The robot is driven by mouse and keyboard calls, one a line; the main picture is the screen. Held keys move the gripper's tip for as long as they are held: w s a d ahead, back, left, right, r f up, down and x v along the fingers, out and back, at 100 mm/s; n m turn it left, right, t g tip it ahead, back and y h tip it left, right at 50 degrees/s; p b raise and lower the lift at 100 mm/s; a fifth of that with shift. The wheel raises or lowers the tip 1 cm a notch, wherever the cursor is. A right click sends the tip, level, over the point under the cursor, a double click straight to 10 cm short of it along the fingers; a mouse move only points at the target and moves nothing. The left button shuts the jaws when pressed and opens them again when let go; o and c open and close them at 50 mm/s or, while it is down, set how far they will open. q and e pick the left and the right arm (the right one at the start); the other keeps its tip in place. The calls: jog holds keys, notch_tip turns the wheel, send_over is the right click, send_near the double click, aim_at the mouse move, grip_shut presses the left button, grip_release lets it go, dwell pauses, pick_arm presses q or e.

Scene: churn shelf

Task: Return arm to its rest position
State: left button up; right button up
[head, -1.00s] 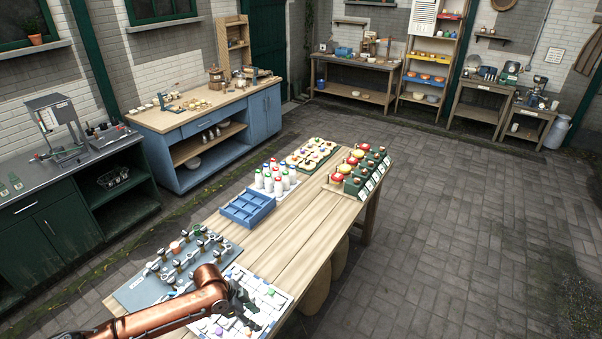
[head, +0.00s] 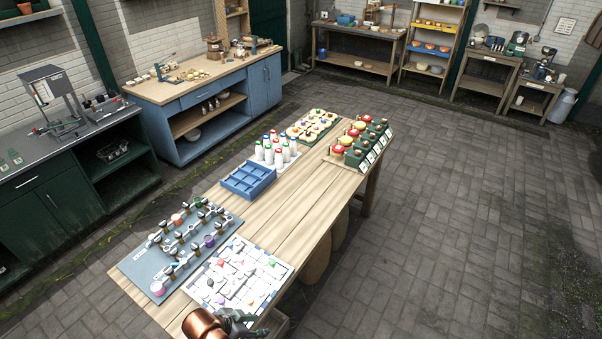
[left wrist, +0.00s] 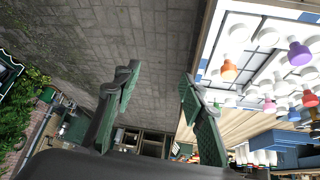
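My left gripper (left wrist: 157,100) shows in the left wrist view with its two green-padded fingers spread wide apart. Nothing is between them but a view of the paved floor. In the head view only part of my copper left arm (head: 205,325) and the dark gripper (head: 240,322) show, at the bottom edge. They are by the near edge of a white tray (head: 262,305) that holds several small coloured and white pieces. The tray also shows at the right of the left wrist view (left wrist: 215,45). My right gripper is in neither view.
A wooden table (head: 290,215) carries a grey board (head: 135,268) with several dark-handled tools, a blue divided box (head: 233,190), white bottles (head: 268,155) and a stand of red and yellow items. Open paved floor (head: 440,220) lies to the right. Benches line the walls.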

pick_arm(q)
jog(key=s+a+f+n+y, duration=0.1)
jog(key=s+a+n+y, duration=0.3)
jog(key=s+a, duration=0.5)
jog(key=s+a+f+n+y, duration=0.15)
jog(key=s+a+n, duration=0.35)
jog(key=s+a, duration=0.5)
notch_tip(320, 180, down, 38)
jog(key=a+g+b, duration=0.1)
jog(key=g+b, duration=0.1)
jog(key=b, duration=0.7)
jog(key=s+f+b, duration=0.3)
jog(key=s+f, duration=0.6)
jog(key=f, duration=0.3)
jog(key=s+f+m+g+b, duration=0.1)
jog(key=s+f+b, duration=0.3)
jog(key=s+f, duration=0.6)
notch_tip(320, 180, down, 3)
jog(key=shift+s+r, duration=0.15)
jog(key=shift+s, duration=0.1)
